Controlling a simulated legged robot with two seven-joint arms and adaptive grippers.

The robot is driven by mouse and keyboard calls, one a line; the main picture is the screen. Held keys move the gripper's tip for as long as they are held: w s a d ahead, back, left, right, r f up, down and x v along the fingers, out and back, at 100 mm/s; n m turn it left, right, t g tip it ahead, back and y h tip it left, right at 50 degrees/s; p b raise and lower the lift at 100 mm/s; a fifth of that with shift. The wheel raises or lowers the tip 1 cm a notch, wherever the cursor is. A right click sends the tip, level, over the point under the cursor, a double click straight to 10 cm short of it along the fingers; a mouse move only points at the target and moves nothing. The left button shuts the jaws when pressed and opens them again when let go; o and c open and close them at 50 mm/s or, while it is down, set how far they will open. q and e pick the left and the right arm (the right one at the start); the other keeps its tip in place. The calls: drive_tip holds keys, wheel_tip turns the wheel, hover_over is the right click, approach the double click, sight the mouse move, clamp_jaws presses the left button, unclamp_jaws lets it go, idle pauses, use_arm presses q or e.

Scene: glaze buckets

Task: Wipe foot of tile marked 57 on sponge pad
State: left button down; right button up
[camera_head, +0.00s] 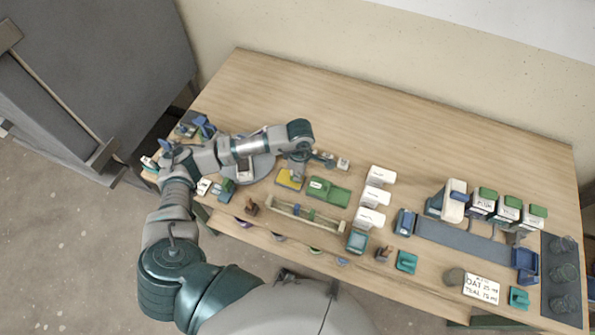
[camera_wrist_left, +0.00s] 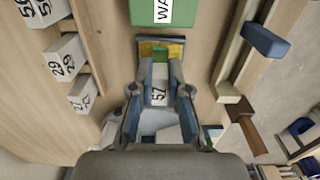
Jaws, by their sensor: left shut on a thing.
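My left gripper (camera_head: 295,171) reaches down at the yellow sponge pad (camera_head: 284,184) on the left half of the table. In the left wrist view, my left gripper (camera_wrist_left: 162,75) is shut on the white tile marked 57 (camera_wrist_left: 158,96), with its number facing the camera. A green part at the tile's far end overlaps the yellow sponge pad (camera_wrist_left: 176,50) in its blue-grey holder. Whether the tile touches the pad, I cannot tell. The fingers hide the tile in the head view. My right gripper is not in view.
A green box (camera_head: 328,190) stands just right of the pad. White tiles marked 29 (camera_wrist_left: 65,57) and 27 (camera_wrist_left: 83,95) stand to the left in the wrist view. A wooden rail rack (camera_head: 305,216) lies nearer the front edge. The table's back middle is clear.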

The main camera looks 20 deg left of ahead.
use_arm(q)
drive_tip(key=shift+d, duration=0.1)
drive_tip(key=shift+a+f, duration=0.1)
drive_tip(key=shift+a, duration=0.4)
drive_tip(key=shift+d, duration=0.25)
drive_tip(key=shift+a+b, duration=0.35)
drive_tip(key=shift+a, duration=0.8)
drive_tip(key=shift+s+a, duration=0.1)
drive_tip(key=shift+a, duration=0.5)
drive_tip(key=shift+d+b, duration=0.45)
drive_tip(key=shift+d, duration=1.3)
